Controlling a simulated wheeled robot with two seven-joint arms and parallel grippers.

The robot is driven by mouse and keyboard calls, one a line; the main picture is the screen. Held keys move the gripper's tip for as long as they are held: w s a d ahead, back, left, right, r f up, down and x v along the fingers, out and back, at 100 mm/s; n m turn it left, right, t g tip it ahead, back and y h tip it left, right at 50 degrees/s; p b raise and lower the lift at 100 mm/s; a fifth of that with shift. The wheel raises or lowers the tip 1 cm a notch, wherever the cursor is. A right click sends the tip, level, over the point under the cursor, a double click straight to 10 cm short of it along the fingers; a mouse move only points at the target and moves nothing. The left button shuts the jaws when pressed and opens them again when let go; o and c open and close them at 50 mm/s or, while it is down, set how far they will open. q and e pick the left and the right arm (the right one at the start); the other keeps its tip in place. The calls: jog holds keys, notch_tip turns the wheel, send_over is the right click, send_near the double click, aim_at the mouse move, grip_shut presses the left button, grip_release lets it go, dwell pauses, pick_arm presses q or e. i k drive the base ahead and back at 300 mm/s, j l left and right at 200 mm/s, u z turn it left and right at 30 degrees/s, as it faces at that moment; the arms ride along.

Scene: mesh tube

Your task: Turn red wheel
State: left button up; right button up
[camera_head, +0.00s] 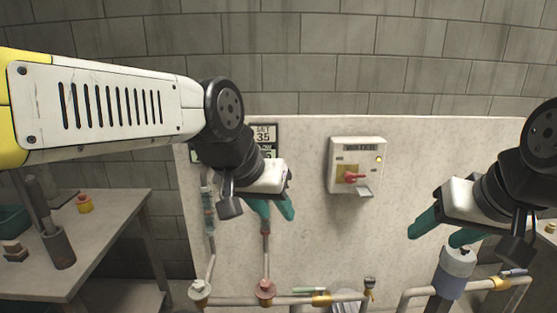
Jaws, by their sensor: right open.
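A dull red round fitting (265,288), which looks like the red wheel, sits low on the pipework in front of the pale wall panel. It is small and its spokes cannot be made out. My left gripper (273,209) hangs above it, well apart from it, with its two teal fingers spread and nothing between them. My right gripper (443,233) is at the right, in front of the panel, with its teal fingers apart and empty.
A switch box (357,150) with a red handle (352,177) is on the panel. A pale round fitting (199,289) is left of the red one. A blue-grey cylinder (453,271) stands below my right gripper. A table (110,215) with small items is at left.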

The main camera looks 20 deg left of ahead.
aim_at(266, 290)
jog(key=u, duration=0.75)
